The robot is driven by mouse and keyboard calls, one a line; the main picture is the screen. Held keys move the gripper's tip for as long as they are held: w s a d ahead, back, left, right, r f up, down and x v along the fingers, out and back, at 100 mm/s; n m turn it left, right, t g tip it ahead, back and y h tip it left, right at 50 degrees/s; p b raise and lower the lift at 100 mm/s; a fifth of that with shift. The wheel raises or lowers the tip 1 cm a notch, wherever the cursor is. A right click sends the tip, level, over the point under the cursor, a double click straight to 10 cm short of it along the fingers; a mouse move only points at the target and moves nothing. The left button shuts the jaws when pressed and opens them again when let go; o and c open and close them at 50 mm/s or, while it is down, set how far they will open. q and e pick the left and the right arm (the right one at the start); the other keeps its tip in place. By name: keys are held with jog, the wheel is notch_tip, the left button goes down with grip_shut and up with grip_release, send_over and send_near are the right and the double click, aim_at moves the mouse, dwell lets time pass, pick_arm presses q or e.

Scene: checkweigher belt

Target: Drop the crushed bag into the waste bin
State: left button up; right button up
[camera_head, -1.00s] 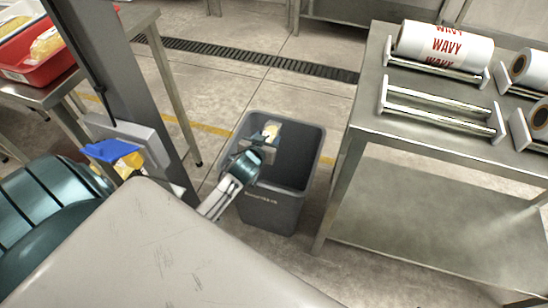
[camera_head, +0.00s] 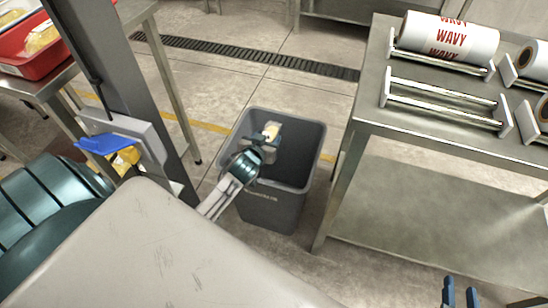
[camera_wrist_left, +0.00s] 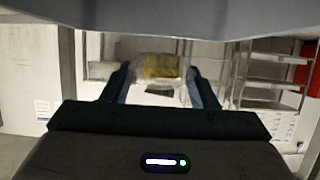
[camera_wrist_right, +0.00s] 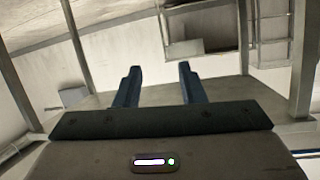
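The crushed bag (camera_head: 271,130) is small, pale and yellow. My left gripper (camera_head: 267,140) holds it over the mouth of the dark grey waste bin (camera_head: 275,212). In the left wrist view the bag (camera_wrist_left: 158,68) sits between the two fingertips of my left gripper (camera_wrist_left: 160,78), which are closed on its sides. How high the bag is above the rim is hard to tell. The bin stands on the floor, and its bottom is partly hidden. My right gripper (camera_head: 460,294) is open at the lower right. Its fingers (camera_wrist_right: 158,82) are apart with nothing between them.
A steel table (camera_head: 410,118) right of the bin carries printed film rolls (camera_head: 450,38) and an empty roll cradle (camera_head: 445,103). At the far left, a red tray (camera_head: 42,62) with bags stands on another table. A floor drain (camera_head: 250,56) runs behind the bin.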

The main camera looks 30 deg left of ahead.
pick_arm(q)
jog(key=o, duration=0.4)
jog(key=shift+s, duration=0.1)
jog(key=shift+s+d+r, duration=0.1)
jog(key=shift+s+r, duration=0.1)
jog(key=shift+s, duration=0.15)
jog(key=p+v, duration=0.1)
jog(key=v, duration=0.8)
jog(key=shift+s, duration=0.35)
pick_arm(e)
jog(key=s+f+g, duration=0.4)
jog(key=s+f, duration=0.1)
jog(key=shift+s+a+f+g, duration=0.25)
jog(key=shift+a+f+g, duration=0.1)
jog(key=shift+a, duration=0.1)
pick_arm(q)
jog(key=shift+d, duration=0.1)
